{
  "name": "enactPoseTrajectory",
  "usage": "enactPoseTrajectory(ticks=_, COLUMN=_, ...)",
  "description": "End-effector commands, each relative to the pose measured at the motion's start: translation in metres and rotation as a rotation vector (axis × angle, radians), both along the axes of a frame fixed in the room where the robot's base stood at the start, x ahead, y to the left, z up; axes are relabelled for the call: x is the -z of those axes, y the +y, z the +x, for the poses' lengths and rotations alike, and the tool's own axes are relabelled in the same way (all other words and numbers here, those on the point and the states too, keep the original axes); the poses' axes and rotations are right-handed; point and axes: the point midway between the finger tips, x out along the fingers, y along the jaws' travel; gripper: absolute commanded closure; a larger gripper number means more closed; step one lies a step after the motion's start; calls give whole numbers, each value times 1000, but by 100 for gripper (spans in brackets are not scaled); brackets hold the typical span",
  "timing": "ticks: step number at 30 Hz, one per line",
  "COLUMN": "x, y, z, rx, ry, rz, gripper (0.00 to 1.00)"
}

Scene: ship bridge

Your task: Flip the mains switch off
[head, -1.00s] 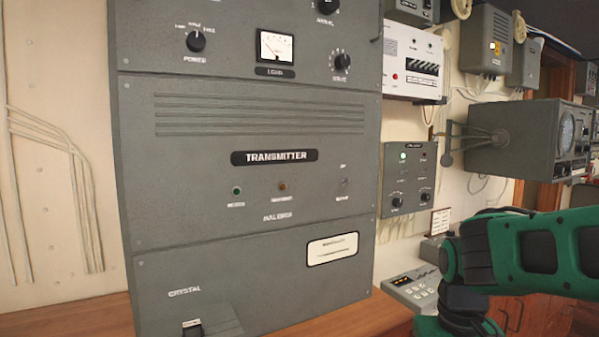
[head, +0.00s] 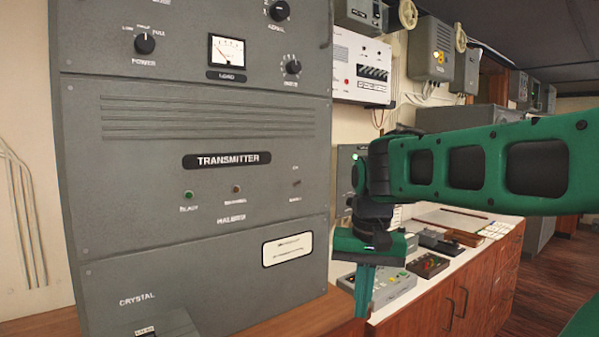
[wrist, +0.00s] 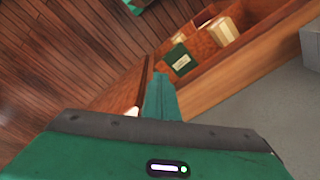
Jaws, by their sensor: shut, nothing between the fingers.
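The grey transmitter cabinet (head: 130,215) fills the left half of the head view. A small switch (head: 297,184) sits at the right of its middle panel, with "ON" above it and a blurred label below that may read "MAINS". The lever's position is too small to tell. My gripper (head: 363,300) is to the right of and below the switch, apart from the cabinet, its fingers pointing down. It is shut and empty. In the wrist view, the closed green fingers (wrist: 160,98) show above the gripper body; the switch is not in that view.
A green lamp (head: 188,194) and a dim amber lamp (head: 236,188) are left of the switch. A wooden ledge (head: 310,318) runs under the cabinet. A white-topped counter (head: 425,285) with control boxes stands behind my gripper.

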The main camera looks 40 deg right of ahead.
Motion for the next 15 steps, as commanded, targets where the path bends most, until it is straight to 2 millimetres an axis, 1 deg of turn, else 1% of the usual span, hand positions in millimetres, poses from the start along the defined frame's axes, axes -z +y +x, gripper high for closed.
enactPoseTrajectory(ticks=1, x=-28, y=-6, z=21, rx=49, ry=-24, rz=-5, gripper=100)
enactPoseTrajectory(ticks=2, x=-44, y=-7, z=31, rx=80, ry=-34, rz=-5, gripper=100)
enactPoseTrajectory(ticks=3, x=-64, y=-9, z=44, rx=120, ry=-51, rz=-5, gripper=100)
enactPoseTrajectory(ticks=5, x=-95, y=-11, z=63, rx=177, ry=-75, rz=-4, gripper=100)
enactPoseTrajectory(ticks=6, x=-115, y=-12, z=74, rx=216, ry=-91, rz=-2, gripper=100)
enactPoseTrajectory(ticks=8, x=-145, y=-12, z=90, rx=274, ry=-115, rz=1, gripper=100)
enactPoseTrajectory(ticks=9, x=-165, y=-12, z=99, rx=312, ry=-132, rz=4, gripper=100)
enactPoseTrajectory(ticks=11, x=-194, y=-10, z=112, rx=367, ry=-155, rz=11, gripper=100)
enactPoseTrajectory(ticks=12, x=-214, y=-9, z=120, rx=404, ry=-171, rz=16, gripper=100)
enactPoseTrajectory(ticks=14, x=-242, y=-6, z=130, rx=458, ry=-197, rz=25, gripper=100)
enactPoseTrajectory(ticks=15, x=-260, y=-4, z=136, rx=493, ry=-213, rz=32, gripper=100)
